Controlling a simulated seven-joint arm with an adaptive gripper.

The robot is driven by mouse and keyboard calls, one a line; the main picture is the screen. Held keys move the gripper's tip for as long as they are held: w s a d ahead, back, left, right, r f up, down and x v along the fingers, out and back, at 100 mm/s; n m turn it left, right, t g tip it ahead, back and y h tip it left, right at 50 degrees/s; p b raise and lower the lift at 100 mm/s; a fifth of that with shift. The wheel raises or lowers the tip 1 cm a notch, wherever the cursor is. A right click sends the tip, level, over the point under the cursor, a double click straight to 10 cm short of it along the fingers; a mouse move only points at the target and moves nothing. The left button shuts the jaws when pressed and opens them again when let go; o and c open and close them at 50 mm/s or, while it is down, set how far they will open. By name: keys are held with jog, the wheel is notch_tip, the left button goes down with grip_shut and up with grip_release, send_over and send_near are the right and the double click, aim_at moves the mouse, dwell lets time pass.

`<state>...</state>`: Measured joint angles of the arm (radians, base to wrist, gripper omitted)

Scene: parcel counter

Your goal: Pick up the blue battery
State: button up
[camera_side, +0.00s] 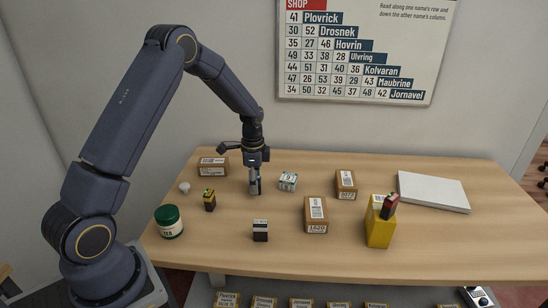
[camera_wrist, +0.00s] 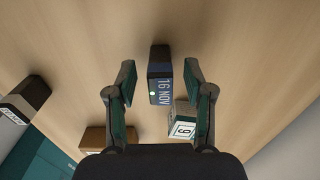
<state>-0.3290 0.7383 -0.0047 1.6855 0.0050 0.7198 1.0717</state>
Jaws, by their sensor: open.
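The blue battery (camera_wrist: 160,75) is a dark block with a blue face printed "16 NOV" in the wrist view. It lies between my gripper's (camera_wrist: 157,82) two fingers, with a visible gap on each side. My gripper is open and holds nothing. In the side view my gripper (camera_side: 254,188) points down at the table, left of a white and green cube. The battery is mostly hidden by the fingers there; only a bit of blue shows beside them.
The white and green cube (camera_side: 288,181) is close on the right; it also shows beside the right finger (camera_wrist: 183,124). A yellow-black battery (camera_side: 209,200), a black-white block (camera_side: 260,231) and a parcel (camera_side: 316,214) stand nearby.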

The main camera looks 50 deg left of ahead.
jog(key=shift+f, duration=0.8)
jog(key=shift+c, duration=0.4)
grip_shut()
